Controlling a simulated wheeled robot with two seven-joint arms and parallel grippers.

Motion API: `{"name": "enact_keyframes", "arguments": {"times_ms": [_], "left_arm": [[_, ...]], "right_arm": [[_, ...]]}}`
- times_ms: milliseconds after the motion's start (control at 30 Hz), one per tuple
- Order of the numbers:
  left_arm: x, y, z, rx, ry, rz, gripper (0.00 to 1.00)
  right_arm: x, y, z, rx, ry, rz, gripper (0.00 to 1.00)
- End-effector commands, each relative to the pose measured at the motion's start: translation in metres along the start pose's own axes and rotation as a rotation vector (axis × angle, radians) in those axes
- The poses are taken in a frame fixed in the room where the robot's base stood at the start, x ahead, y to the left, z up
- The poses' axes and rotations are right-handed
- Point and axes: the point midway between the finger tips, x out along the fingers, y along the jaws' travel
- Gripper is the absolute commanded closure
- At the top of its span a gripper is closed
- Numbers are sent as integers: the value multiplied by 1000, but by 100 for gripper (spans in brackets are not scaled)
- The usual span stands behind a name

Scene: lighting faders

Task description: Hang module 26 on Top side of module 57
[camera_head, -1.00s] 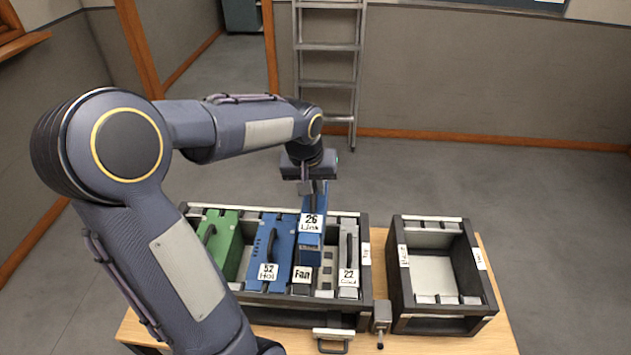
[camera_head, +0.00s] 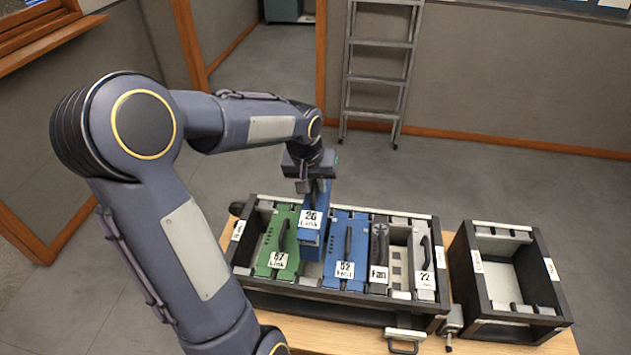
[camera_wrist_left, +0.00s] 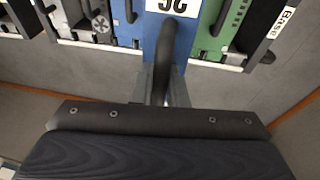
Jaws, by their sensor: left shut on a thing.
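Module 26 (camera_head: 313,235) is a blue upright module with a white "26 Link" label and a dark handle. My left gripper (camera_head: 312,187) is shut on it from above and holds it over the long rack. Module 57 (camera_head: 272,240) is a green module with a dark handle and a "57 Link" label, standing in the rack's left part. Module 26 is just right of it in the head view; whether they touch I cannot tell. In the left wrist view, the gripper fingers (camera_wrist_left: 165,85) close around module 26's handle, and green module 57 (camera_wrist_left: 214,36) is at the right. My right gripper is not in view.
The long dark rack (camera_head: 330,296) also holds blue module 52 (camera_head: 345,269), a fan module (camera_head: 379,270) and grey module 22 (camera_head: 424,280). A smaller, mostly empty rack (camera_head: 463,283) stands at the right. Both are on a wooden table (camera_head: 480,347).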

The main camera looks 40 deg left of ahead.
Motion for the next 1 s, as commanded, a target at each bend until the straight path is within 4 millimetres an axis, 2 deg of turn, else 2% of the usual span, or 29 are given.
{"name": "enact_keyframes", "arguments": {"times_ms": [1000], "left_arm": [[86, -11, 20, 0, 5, 1, 100]], "right_arm": [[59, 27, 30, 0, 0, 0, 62]]}}
